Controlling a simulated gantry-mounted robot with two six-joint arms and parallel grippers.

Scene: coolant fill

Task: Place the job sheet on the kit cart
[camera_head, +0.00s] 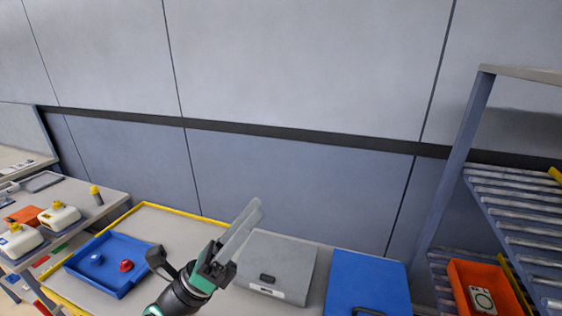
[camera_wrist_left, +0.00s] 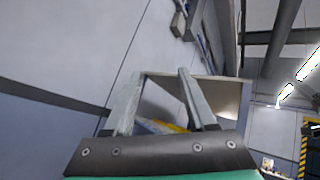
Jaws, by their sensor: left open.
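I cannot make out a job sheet in either view. A grey surface with a yellow rim (camera_head: 206,217), which looks like the kit cart, spans the lower left and middle of the head view. My left gripper (camera_head: 243,228) is raised over it, in front of the grey case, with its fingers pointing up and right. In the left wrist view its two fingers (camera_wrist_left: 158,100) stand apart with nothing held between them. My right gripper is in neither view.
On the grey surface are a blue tray (camera_head: 107,285) with blue and red caps, a grey case (camera_head: 282,257) and a blue case (camera_head: 365,280). A bench (camera_head: 100,190) with white bottles (camera_head: 58,216) stands left. A rack with an orange bin (camera_head: 488,272) stands right.

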